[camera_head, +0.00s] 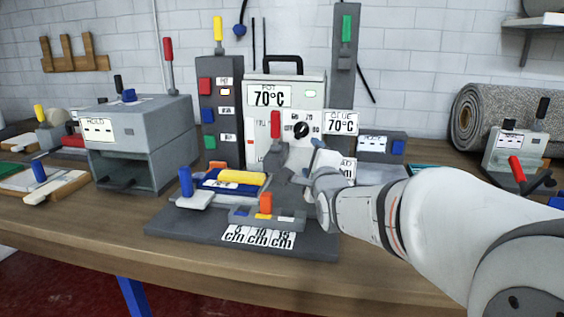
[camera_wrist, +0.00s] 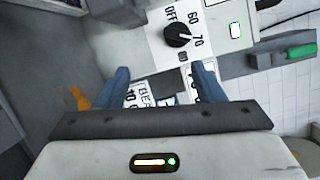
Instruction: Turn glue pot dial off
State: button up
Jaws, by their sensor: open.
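The glue pot (camera_head: 315,92) is a pale box with a black handle and a display reading POT 70°C. Its black round dial (camera_head: 301,130) is on the front, right of a red lever (camera_head: 275,124). In the wrist view the dial (camera_wrist: 177,34) has OFF, 60, 70 and a further mark around it; its pale pointer appears to face 70. My gripper (camera_head: 296,158) is just in front of the pot's lower front. In the wrist view my gripper (camera_wrist: 167,72) is open and empty, its blue fingertips short of the dial and apart from it.
A separate GLUE 70°C sign (camera_head: 341,123) stands right of the pot. A grey HOLD box (camera_head: 140,140) stands left. A grey base plate (camera_head: 190,232) with a yellow roller (camera_head: 242,177) lies in front. A rolled rug (camera_head: 510,115) lies at the back right.

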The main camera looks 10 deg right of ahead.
aim_at(301, 131)
jog(key=w+m, duration=0.1)
jog(key=w, duration=0.2)
jog(key=w+r+m+t+b, duration=0.1)
jog(key=w, duration=0.2)
jog(key=w+r+t, duration=0.1)
jog(key=w, duration=0.2)
jog(key=shift+a+r+m+b, duration=0.2)
jog(key=shift+m+b, duration=0.1)
jog(key=shift+m, duration=0.1)
